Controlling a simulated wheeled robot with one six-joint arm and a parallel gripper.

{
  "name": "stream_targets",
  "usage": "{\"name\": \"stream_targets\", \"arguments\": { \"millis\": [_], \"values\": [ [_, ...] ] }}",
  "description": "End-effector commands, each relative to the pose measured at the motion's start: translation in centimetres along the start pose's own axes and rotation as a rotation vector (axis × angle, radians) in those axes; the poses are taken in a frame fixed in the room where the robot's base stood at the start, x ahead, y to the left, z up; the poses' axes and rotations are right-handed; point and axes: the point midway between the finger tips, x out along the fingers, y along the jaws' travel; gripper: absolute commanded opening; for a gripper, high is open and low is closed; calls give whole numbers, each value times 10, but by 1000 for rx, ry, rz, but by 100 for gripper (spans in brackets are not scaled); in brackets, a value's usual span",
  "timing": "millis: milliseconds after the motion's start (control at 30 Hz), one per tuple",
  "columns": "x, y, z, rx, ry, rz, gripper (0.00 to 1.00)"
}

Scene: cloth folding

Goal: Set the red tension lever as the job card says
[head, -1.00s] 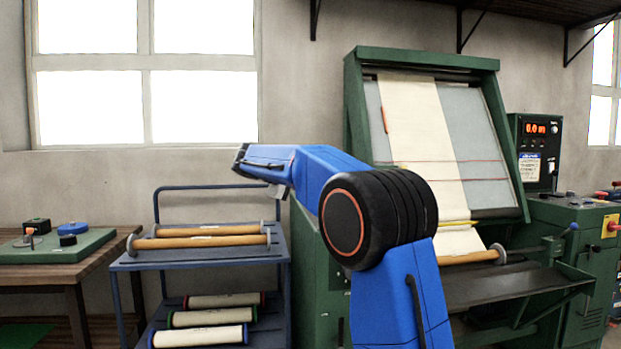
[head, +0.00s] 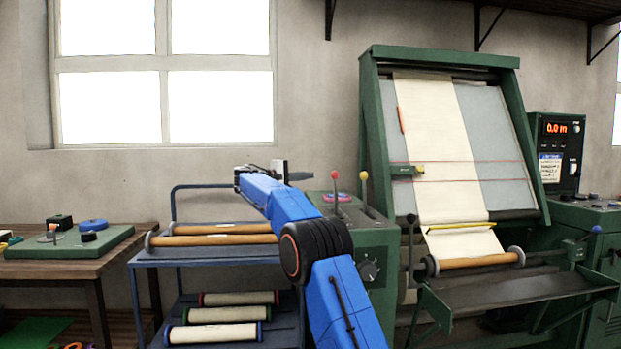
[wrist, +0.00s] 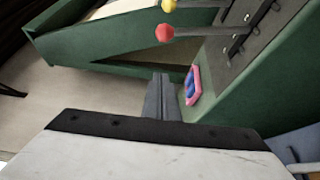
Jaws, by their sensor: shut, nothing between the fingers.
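The red tension lever (head: 335,176) stands roughly upright, with a round red knob, on the green cabinet left of the cloth frame. A yellow-knobbed lever (head: 363,176) stands just right of it. In the wrist view the red knob (wrist: 165,33) and the yellow knob (wrist: 170,5) are at the top. My gripper (wrist: 160,80) is shut and empty, apart from the red lever. In the head view my gripper (head: 282,170) is small, left of the red lever. No card that I can read as the job card shows.
A pink and blue object (head: 338,197) lies on the cabinet top beside the levers; it also shows in the wrist view (wrist: 193,85). A blue cart (head: 150,262) with rolls stands left of the cabinet. A display box (head: 560,128) with a small label is at the right.

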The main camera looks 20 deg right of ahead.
Motion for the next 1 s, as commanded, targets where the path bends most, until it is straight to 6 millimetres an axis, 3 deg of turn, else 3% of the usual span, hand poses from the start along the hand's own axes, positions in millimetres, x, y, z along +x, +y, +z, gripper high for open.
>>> {"name": "stream_targets", "arguments": {
  "millis": [200, 567, 1000],
  "values": [
    [37, -1, 0, -2, -1, -1, 0],
    [83, -1, 0, 0, -1, -1, 0],
    [70, 0, 30, -1, 1, -1, 0]
  ]
}}
